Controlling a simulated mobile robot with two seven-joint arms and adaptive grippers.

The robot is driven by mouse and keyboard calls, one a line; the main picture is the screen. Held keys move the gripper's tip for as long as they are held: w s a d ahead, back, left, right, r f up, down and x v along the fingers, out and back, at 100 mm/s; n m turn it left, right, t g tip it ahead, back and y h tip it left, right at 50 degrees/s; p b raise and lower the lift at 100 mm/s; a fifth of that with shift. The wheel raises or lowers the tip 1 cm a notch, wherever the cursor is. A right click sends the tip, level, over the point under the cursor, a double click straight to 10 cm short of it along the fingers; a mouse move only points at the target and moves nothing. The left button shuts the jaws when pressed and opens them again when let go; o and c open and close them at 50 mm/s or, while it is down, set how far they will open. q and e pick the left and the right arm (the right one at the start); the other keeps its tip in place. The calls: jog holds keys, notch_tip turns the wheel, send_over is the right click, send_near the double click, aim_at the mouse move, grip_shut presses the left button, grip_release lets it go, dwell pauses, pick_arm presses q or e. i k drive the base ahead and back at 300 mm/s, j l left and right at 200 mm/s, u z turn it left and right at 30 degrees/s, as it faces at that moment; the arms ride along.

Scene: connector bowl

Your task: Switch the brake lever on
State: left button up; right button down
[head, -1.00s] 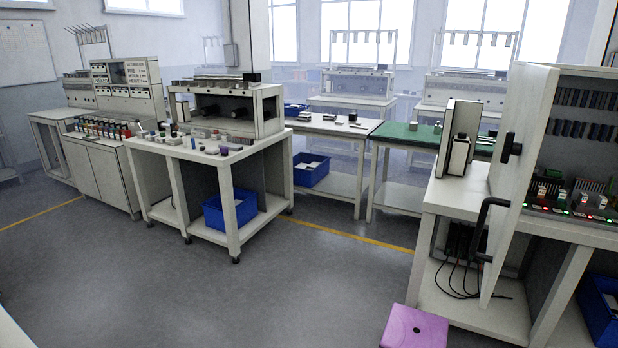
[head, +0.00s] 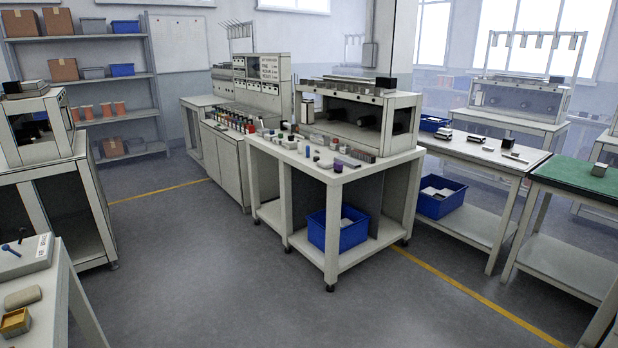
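A grey box (head: 28,258) with a dark blue lever (head: 11,250) on its top sits on a table at the lower left edge of the head view. A white label with dark print is on the box, too small for me to read, so I cannot tell whether this is the brake lever. Neither gripper is in view.
A tan rounded piece (head: 22,298) and a small yellow-brown tray (head: 15,323) lie near the box. A central workbench (head: 340,172) holds many small parts, with a blue bin (head: 338,230) below. Shelving (head: 85,75) stands at the back left. The floor (head: 215,285) between is clear.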

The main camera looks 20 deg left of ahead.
aim_at(22, 230)
jog(key=i+u, duration=0.65)
jog(key=u, duration=0.15)
jog(key=i+l+u, duration=0.2)
jog(key=u, duration=0.15)
jog(key=i+u, duration=0.25)
jog(key=u, duration=0.2)
jog(key=i+l+u, duration=0.25)
jog(key=u, duration=0.15)
jog(key=i+l+u, duration=0.2)
jog(key=u, duration=0.25)
jog(key=i+l+u, duration=0.45)
jog(key=l+u, duration=0.15)
jog(key=u, duration=0.15)
jog(key=i+l+u, duration=0.2)
jog(key=l+u, duration=0.15)
